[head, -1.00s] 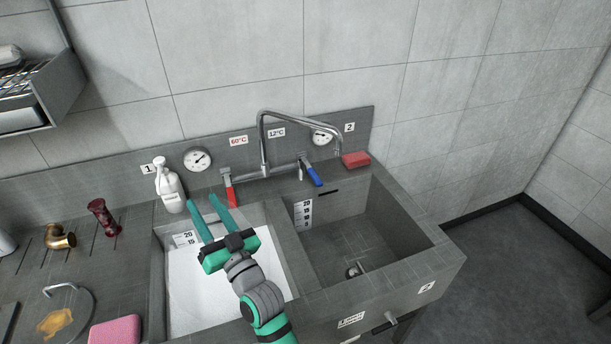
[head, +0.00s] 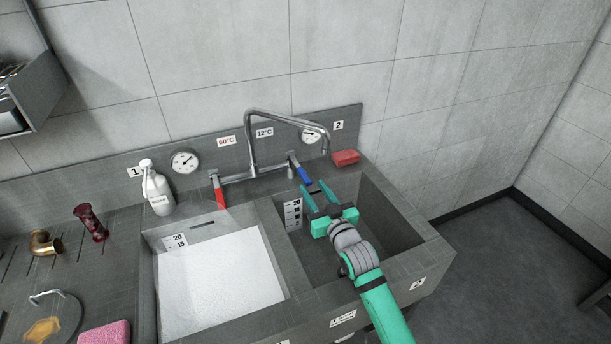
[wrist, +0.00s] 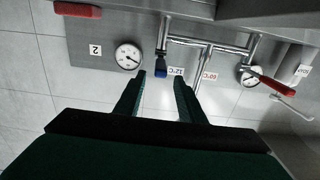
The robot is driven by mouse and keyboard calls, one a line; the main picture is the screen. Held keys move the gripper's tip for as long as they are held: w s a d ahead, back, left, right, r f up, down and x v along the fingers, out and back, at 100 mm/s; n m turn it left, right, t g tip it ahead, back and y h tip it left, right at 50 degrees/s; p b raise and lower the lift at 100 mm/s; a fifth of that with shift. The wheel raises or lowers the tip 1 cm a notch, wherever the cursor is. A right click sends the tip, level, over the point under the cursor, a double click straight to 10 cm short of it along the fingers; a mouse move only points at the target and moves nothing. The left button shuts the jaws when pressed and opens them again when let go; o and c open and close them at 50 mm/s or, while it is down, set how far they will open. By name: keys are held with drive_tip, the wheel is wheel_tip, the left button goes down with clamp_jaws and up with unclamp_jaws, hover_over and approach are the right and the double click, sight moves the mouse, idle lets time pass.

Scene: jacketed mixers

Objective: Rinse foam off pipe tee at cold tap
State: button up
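My gripper (head: 314,187) is open and empty, over the right basin (head: 385,225), its fingers pointing toward the back wall. The cold tap's blue lever (head: 304,175) is just beyond the fingertips; in the wrist view the blue lever (wrist: 161,71) shows between them. The tap's steel spout (head: 285,116) arches over to the right basin, with no water visible. A brass pipe fitting (head: 44,243), perhaps the pipe tee, lies on the left drainboard; I see no foam on it. The left basin (head: 279,240) is filled with white foam (head: 215,285). My arm hides part of the right basin's floor.
A red lever (head: 219,191) is on the tap's 60°C side. A white bottle (head: 158,193) stands behind the left basin; a red block (head: 345,157) sits at the back right. A dark red fitting (head: 90,222) and pink sponge (head: 104,333) are on the left.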

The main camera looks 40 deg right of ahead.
sight(299, 167)
drive_tip(key=shift+x, duration=3.85)
clamp_jaws()
